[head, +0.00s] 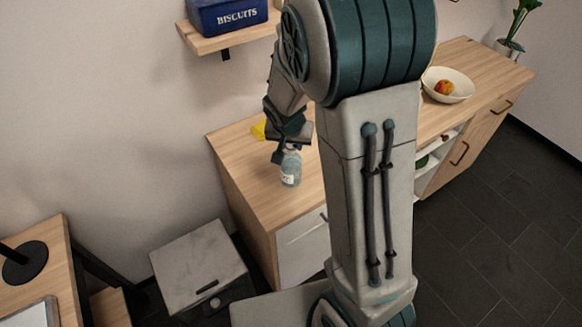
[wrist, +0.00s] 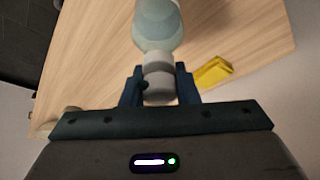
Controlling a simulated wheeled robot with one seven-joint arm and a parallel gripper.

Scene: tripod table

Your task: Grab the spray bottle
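The spray bottle (head: 290,170) is a pale blue-grey bottle with a light label. It stands upright on the wooden cabinet top (head: 258,190) in the head view. In the wrist view, the bottle (wrist: 159,26) shows its clear bluish body at the top and its white and grey neck pointing toward my palm. My gripper (head: 287,152) is over the bottle's upper end. In the wrist view, the dark blue fingers of my gripper (wrist: 160,84) lie on either side of the neck, very close to it. Whether they touch it I cannot tell.
A yellow object (head: 259,130) lies behind the bottle and also shows in the wrist view (wrist: 212,72). A shelf (head: 229,39) with a blue biscuit tin (head: 228,17) hangs above. A bowl (head: 460,88) with fruit stands farther right. A grey cabinet (head: 198,265) is at lower left.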

